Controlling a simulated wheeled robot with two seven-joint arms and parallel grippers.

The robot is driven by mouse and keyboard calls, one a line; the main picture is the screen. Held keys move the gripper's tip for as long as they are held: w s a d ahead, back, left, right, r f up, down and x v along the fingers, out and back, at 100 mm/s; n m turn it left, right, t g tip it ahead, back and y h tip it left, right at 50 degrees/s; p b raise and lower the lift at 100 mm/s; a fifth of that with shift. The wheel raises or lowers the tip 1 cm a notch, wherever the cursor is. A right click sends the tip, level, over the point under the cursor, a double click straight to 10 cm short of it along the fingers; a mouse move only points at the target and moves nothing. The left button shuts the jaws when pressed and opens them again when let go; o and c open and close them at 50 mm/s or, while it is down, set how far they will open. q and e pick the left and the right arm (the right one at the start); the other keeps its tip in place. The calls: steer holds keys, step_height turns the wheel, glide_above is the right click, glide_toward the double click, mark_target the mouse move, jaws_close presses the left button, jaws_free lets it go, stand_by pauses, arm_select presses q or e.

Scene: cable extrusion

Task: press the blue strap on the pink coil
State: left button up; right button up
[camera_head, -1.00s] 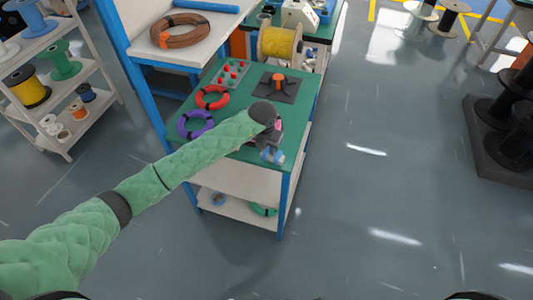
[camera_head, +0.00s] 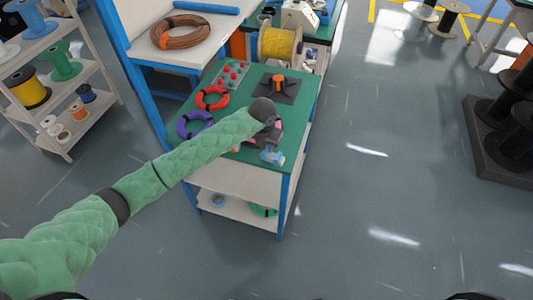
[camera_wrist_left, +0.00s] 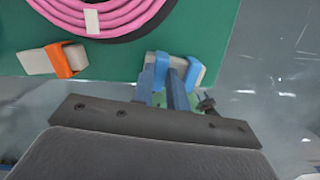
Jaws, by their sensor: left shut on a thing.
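The pink coil (camera_wrist_left: 105,18) lies on the green table top, with a white label on it, and is cut off by the top edge of the left wrist view. In the head view my arm mostly hides it. The blue strap (camera_wrist_left: 191,73) is wrapped around a pale grey piece near the table edge, apart from the coil. It also shows in the head view (camera_head: 277,158). My left gripper (camera_wrist_left: 164,72) is shut on the blue strap, its fingers covering part of it. My right gripper is not in view.
An orange strap (camera_wrist_left: 60,62) on a similar pale piece lies beside the coil. A red coil (camera_head: 212,98), a purple coil (camera_head: 184,126) and a dark stand with an orange hub (camera_head: 279,78) are on the table (camera_head: 240,108).

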arm_select(q)
step_height(320, 180, up, 7)
steer(key=p, duration=0.2)
stand_by(0.6)
steer(key=shift+f, duration=0.1)
